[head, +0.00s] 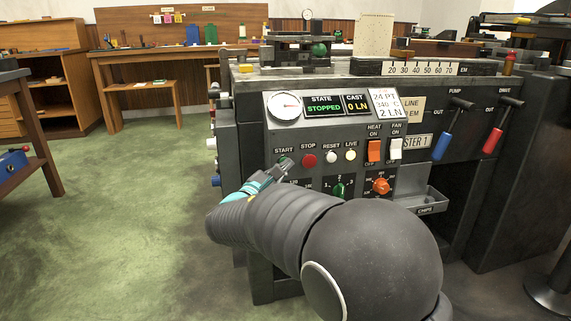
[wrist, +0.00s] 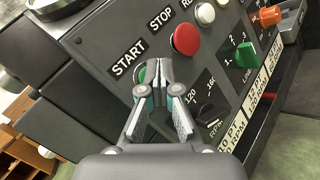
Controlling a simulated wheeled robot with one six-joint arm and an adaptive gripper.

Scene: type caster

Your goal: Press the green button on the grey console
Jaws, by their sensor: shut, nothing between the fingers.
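The grey console (head: 330,128) stands ahead of me, with its display reading STATE STOPPED and CAST 0 LN. The green button (wrist: 141,76) sits under the START label, left of the red STOP button (head: 309,160). In the wrist view my fingertips (wrist: 153,70) cover most of it, leaving a green edge at their left. My gripper (head: 284,167) is shut and empty, its tips over the START button in the head view too. I cannot tell whether the tips touch the button.
The red STOP button also shows in the wrist view (wrist: 186,40). Right of it are white RESET (head: 331,157) and LIVE (head: 351,155) buttons. Below are a green knob (head: 340,189) and an orange knob (head: 381,186). A chips tray (head: 425,200) juts out at lower right.

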